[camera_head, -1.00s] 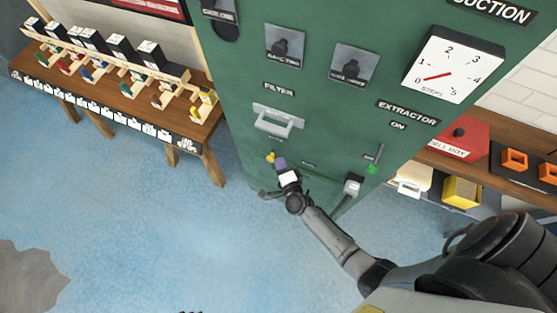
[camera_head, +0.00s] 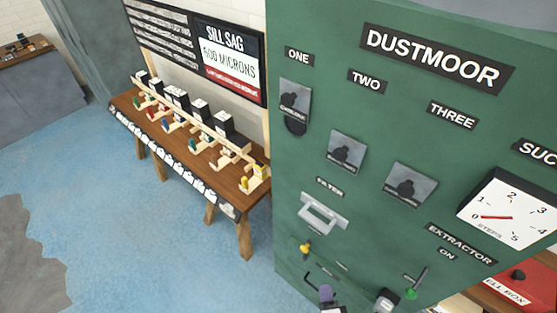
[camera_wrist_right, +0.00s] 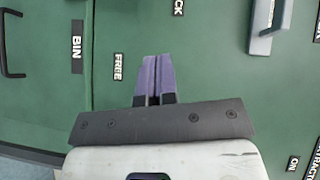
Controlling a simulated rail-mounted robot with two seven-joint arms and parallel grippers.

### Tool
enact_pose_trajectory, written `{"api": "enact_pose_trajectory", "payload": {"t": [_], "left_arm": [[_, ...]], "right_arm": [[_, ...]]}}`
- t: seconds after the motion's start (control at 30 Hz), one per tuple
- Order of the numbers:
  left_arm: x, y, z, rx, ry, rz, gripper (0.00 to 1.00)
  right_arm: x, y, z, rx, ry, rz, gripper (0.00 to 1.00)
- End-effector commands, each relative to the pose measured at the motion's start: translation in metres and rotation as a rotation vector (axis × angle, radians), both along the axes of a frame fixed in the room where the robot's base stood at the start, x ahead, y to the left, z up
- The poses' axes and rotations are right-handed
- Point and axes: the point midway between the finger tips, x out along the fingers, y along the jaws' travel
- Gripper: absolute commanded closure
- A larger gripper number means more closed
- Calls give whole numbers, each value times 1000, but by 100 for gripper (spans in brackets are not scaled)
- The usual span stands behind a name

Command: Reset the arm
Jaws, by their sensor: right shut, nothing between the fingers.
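My right gripper (camera_head: 326,292) shows at the bottom edge of the head view, in front of the green cabinet (camera_head: 300,160). In the right wrist view its purple fingers (camera_wrist_right: 152,78) are together with nothing between them. They point at the green cabinet face, beside the FREE label (camera_wrist_right: 118,67); I cannot tell whether they touch it. Most of my right arm is below the head view. My left gripper is in neither view.
The cabinet front has a FILTER handle (camera_head: 322,213), a yellow knob (camera_head: 305,247), a green-tipped lever (camera_head: 413,291) and a steps dial (camera_head: 509,216). In the wrist view a dark handle (camera_wrist_right: 8,45) is at left. A wooden bench (camera_head: 228,185) stands left; blue floor (camera_head: 120,240) is clear.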

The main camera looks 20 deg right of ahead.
Motion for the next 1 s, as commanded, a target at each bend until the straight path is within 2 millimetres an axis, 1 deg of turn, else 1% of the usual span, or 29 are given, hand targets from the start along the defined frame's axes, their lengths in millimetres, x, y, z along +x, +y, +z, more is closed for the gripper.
{"api": "enact_pose_trajectory", "payload": {"t": [0.17, 0.27, 0.37, 0.4, 0.47, 0.5, 0.6, 0.7, 0.77, 0.83, 0.9, 1.0], "left_arm": [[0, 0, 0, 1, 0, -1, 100], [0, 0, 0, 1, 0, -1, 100], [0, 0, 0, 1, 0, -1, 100], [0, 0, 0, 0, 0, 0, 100], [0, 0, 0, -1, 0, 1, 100], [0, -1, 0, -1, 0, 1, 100], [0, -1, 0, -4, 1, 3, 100], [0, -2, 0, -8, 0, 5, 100], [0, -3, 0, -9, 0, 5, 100], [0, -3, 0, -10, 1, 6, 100], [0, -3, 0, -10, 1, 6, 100], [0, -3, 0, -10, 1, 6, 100]], "right_arm": [[0, 0, 0, -24, 6, 5, 100], [1, 12, -8, -47, 63, 86, 100], [0, 35, -22, -88, 156, 241, 100], [-2, 46, -28, -114, 198, 321, 100], [-4, 62, -32, -164, 255, 449, 100], [-7, 72, -33, -204, 291, 535, 100], [-15, 92, -30, -309, 373, 740, 100], [-27, 103, -23, -429, 457, 929, 100], [-35, 104, -17, -509, 513, 1031, 100], [-46, 100, -8, -602, 583, 1136, 100], [-57, 93, 1, -687, 659, 1218, 100], [-73, 77, 16, -792, 762, 1296, 100]]}}
